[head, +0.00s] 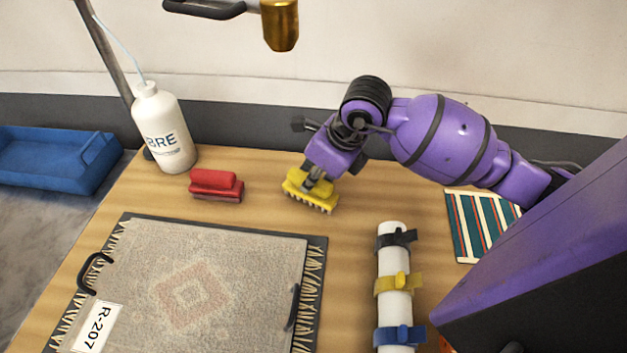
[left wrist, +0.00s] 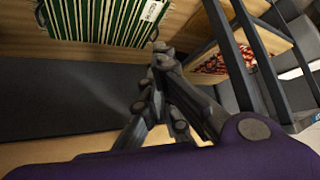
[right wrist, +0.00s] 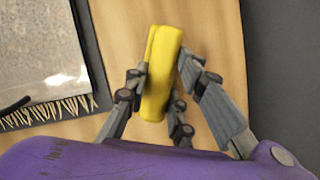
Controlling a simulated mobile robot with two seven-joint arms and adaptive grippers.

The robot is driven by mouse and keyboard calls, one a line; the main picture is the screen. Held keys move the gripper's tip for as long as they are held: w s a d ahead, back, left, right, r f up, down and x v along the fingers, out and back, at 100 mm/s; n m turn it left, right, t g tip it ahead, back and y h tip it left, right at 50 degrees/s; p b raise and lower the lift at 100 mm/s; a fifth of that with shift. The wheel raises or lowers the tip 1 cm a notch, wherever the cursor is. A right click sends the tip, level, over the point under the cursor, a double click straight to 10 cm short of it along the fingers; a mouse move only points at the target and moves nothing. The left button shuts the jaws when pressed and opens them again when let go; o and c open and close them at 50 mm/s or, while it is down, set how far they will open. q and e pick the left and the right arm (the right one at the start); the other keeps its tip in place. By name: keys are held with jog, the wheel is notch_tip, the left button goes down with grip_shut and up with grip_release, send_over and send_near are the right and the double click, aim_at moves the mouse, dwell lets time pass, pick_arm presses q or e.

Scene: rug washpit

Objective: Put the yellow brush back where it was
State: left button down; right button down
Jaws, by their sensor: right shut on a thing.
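The yellow brush (head: 296,187) is at the far middle of the wooden table, bristles down. My right gripper (head: 318,182) is shut on it from above. In the right wrist view the yellow brush (right wrist: 160,75) lies between the two fingers of my right gripper (right wrist: 160,95). I cannot tell whether its bristles touch the table. The red brush (head: 215,184) lies to its left. My left gripper (left wrist: 157,75) is shut and empty in the left wrist view, above a dark surface and away from the brush.
A beige rug (head: 200,280) on a dark board fills the front left. A white bottle (head: 163,128) stands at the back left, near a blue tray (head: 55,160). A white roll with coloured straps (head: 393,262) and a striped cloth (head: 476,225) lie to the right.

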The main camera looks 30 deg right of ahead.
jog(key=shift+f, duration=0.65)
jog(key=shift+f, duration=0.15)
jog(key=c, duration=1.5)
grip_release()
jog(key=shift+r, duration=0.35)
jog(key=v, duration=1.1)
jog(key=shift+s+d+r, duration=0.1)
jog(key=shift+s+r, duration=0.1)
jog(key=shift+r, duration=0.05)
